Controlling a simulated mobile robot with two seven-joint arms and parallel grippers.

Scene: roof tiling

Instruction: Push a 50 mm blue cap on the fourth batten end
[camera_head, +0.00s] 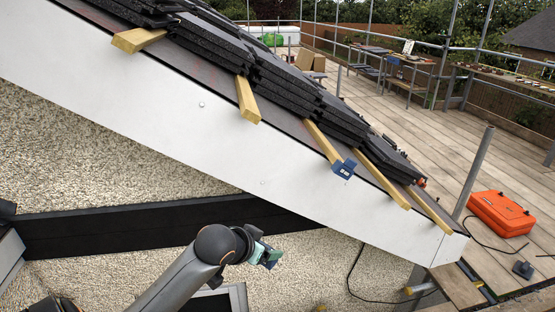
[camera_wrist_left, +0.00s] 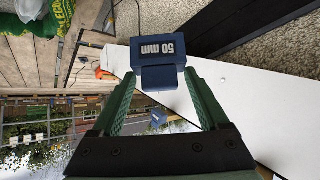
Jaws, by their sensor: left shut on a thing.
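Wooden battens stick out past the white sloping board. From upper left they show as a first batten (camera_head: 140,38), a second batten (camera_head: 247,100), a third batten (camera_head: 320,140), a fourth batten (camera_head: 384,182) and a lowest one (camera_head: 430,209). A blue cap (camera_head: 344,169) sits on the third batten's end; the fourth end is bare. My left gripper (camera_head: 270,257) is below the board, apart from the battens. In the left wrist view its green fingers (camera_wrist_left: 158,80) are shut on a blue cap marked 50 mm (camera_wrist_left: 158,48). My right gripper is not in view.
The white board (camera_head: 200,105) slopes down to the right, with dark tiles (camera_head: 320,105) stacked above it. A black horizontal beam (camera_head: 130,228) crosses the pebbled wall. An orange case (camera_head: 500,213) lies on the plank deck (camera_head: 410,125), near a grey scaffold pole (camera_head: 474,170).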

